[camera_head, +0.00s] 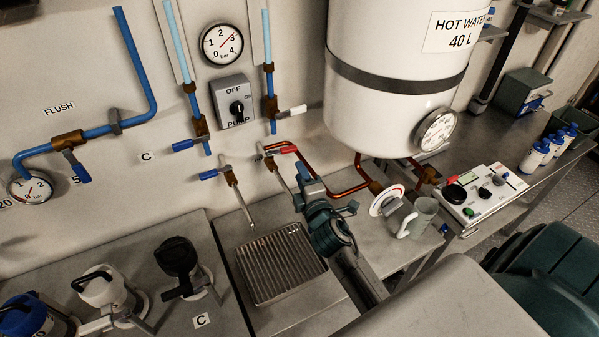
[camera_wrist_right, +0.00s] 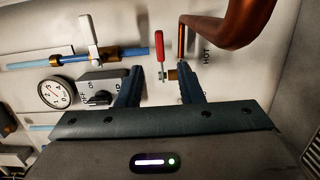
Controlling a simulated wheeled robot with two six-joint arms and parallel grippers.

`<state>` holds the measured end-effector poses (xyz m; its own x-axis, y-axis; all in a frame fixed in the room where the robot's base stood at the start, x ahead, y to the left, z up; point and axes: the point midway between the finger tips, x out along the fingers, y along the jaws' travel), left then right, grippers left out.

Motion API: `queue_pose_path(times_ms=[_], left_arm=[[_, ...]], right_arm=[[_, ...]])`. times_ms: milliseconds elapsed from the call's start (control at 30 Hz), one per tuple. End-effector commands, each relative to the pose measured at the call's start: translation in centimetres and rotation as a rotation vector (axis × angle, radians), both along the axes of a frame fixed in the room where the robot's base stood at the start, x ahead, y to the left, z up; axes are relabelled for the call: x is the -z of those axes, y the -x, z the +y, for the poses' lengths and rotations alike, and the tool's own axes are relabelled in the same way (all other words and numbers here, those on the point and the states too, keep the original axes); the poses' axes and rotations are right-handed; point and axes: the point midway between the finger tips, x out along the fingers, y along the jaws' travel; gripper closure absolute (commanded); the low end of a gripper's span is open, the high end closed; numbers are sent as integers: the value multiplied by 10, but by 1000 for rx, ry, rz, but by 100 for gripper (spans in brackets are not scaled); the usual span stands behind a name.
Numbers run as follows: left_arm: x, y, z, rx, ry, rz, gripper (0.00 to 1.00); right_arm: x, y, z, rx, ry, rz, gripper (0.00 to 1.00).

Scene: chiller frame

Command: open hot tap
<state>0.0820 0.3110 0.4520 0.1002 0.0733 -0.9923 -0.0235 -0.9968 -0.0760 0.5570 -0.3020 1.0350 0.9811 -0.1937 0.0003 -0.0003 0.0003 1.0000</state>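The hot tap's red lever (camera_head: 289,149) is on the wall in the head view, above the drip tray and left of the water heater. In the right wrist view the red lever (camera_wrist_right: 160,48) stands upright on a brass body (camera_wrist_right: 171,75), beside the letters HOT. My right gripper (camera_head: 306,176) is just below and right of the lever in the head view. In the wrist view the right gripper (camera_wrist_right: 160,72) has its two blue fingers apart, with the lever and brass body between them in the picture. Contact cannot be told. My left gripper is not in view.
A blue-handled tap (camera_head: 209,174) is left of the hot tap. A copper pipe (camera_head: 340,192) runs close beside my right gripper to the heater (camera_head: 385,110). The metal drip tray (camera_head: 280,262) is below. A grey mug (camera_head: 419,216) and control box (camera_head: 484,194) are to the right.

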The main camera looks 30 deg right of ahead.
Motion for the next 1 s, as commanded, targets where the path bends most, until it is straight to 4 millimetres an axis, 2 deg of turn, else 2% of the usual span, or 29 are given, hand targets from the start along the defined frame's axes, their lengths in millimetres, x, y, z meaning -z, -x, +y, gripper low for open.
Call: queue_pose_path(times_ms=[133,167,300,367,467,600,700,1000], left_arm=[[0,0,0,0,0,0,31],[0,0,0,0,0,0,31],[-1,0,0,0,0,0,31],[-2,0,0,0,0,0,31],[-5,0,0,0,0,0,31],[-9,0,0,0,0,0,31],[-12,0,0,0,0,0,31],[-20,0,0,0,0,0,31]], right_arm=[[0,0,0,0,0,0,66],[0,0,0,0,0,0,70],[-4,-4,-4,16,-38,3,98],[-8,-9,-9,38,-90,6,100],[-18,-21,-22,98,-235,18,100],[-34,-41,-42,214,-544,54,100],[-46,-52,-50,303,-793,95,100],[-79,-62,-41,530,-1324,258,100]])
